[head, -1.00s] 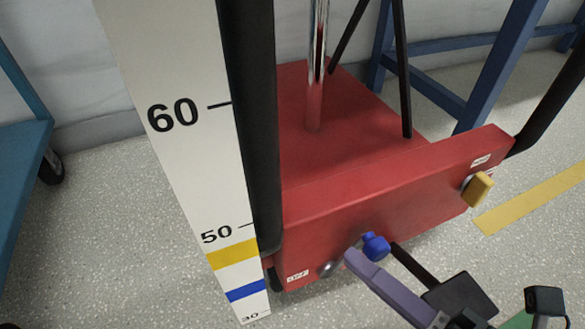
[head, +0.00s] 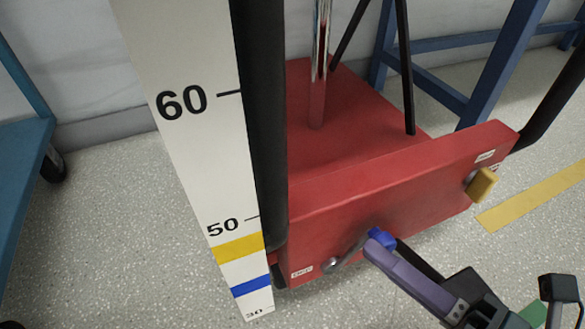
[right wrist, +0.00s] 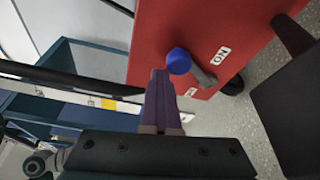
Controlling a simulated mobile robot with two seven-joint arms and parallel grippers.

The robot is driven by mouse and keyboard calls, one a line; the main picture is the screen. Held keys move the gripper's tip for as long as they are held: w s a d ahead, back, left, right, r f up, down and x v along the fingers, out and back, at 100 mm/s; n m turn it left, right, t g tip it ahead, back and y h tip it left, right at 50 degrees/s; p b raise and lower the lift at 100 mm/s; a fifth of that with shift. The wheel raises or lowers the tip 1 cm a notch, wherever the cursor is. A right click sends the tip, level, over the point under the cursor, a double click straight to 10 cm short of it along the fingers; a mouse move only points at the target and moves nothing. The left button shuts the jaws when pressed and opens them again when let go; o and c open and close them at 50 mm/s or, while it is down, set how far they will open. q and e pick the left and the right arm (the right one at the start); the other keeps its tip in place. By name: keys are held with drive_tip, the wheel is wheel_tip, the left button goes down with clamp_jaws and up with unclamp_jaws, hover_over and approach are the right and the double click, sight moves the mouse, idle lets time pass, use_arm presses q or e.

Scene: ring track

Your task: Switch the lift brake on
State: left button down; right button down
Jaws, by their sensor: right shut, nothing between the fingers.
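The lift brake is a short grey lever with a blue round knob (head: 382,238) on the front face of the red lift base (head: 390,190). In the head view the lever slants from a metal pivot (head: 330,264) up and right to the knob. In the right wrist view the blue knob (right wrist: 178,60) sits just right of my purple fingertips, and an ON label (right wrist: 221,53) shows upside down near the lever. My right gripper (head: 374,246) is shut and empty, its tips right beside the knob; I cannot tell if they touch. My left gripper is not in view.
A yellow block (head: 481,184) sits on the base's right end. A white scale post (head: 200,150) and a black upright (head: 258,130) stand at left. A blue cart (head: 22,170) is far left and a blue frame (head: 500,70) behind. Floor in front is clear.

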drive_tip(key=shift+d+f, duration=0.25)
drive_tip(key=shift+d, duration=0.05)
drive_tip(key=p+v, duration=0.2)
drive_tip(key=v, duration=0.7)
drive_tip(key=shift+s+r+p, duration=0.25)
drive_tip(key=shift+s+p, duration=0.1)
drive_tip(key=shift+s, duration=0.05)
